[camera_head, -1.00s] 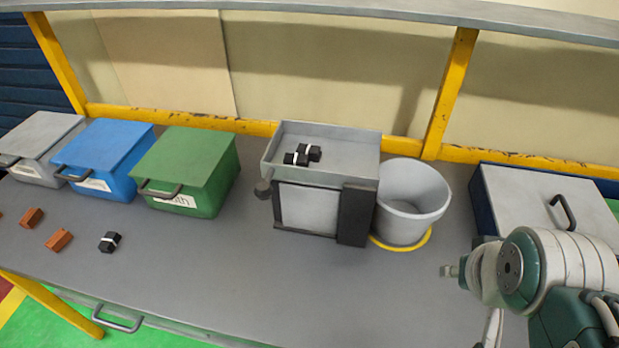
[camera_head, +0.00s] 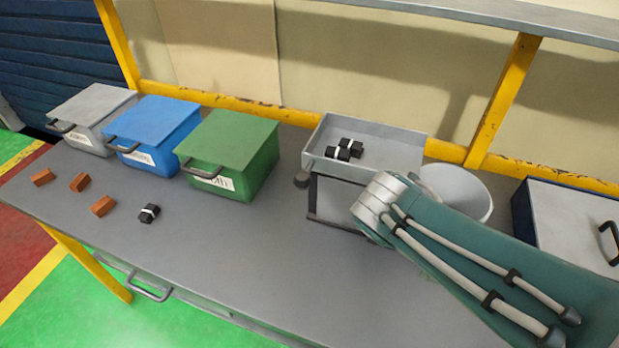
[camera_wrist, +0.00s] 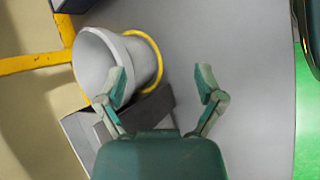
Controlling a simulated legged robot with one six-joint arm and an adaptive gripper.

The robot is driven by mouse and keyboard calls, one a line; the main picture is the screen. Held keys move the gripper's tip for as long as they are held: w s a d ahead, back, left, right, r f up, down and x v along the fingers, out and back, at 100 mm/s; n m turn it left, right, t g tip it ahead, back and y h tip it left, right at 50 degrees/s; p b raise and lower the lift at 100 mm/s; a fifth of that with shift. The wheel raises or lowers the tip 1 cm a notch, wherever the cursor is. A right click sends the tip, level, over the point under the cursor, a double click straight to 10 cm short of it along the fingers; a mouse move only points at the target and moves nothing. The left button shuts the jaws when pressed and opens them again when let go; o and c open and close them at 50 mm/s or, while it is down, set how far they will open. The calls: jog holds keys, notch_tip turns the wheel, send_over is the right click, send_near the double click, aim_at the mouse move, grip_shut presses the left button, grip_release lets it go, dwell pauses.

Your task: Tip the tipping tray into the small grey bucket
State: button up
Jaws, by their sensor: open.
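The tipping tray (camera_head: 395,164) is a shallow grey tray, level on its stand. Two black pieces with white bands (camera_head: 345,149) lie in it. The head view hides my gripper.
Green (camera_head: 232,140), blue (camera_head: 158,122) and grey (camera_head: 90,108) lidded bins stand left of the tray. Several brown blocks (camera_head: 80,182) and a banded black piece (camera_head: 149,213) lie before them. A dark blue box (camera_head: 565,215) stands at right. The front middle of the table is clear.

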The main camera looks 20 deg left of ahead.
jog(key=w+a+n+t+h, duration=0.2)
jog(key=a+n+t, duration=0.2)
jog(key=a+n, duration=0.3)
jog(key=n+t+y, duration=0.5)
jog(key=n+t, duration=0.5)
jog(key=n, duration=0.1)
send_near(297, 187)
jog(key=w, duration=0.4)
jog(key=w+d, duration=0.1)
jog(key=w, duration=0.3)
jog(key=w+d, duration=0.1)
jog(key=w, duration=0.3)
jog(key=shift+d+r, duration=0.15)
jog(key=shift+r, duration=0.05)
jog(key=shift+s, duration=0.1)
grip_shut()
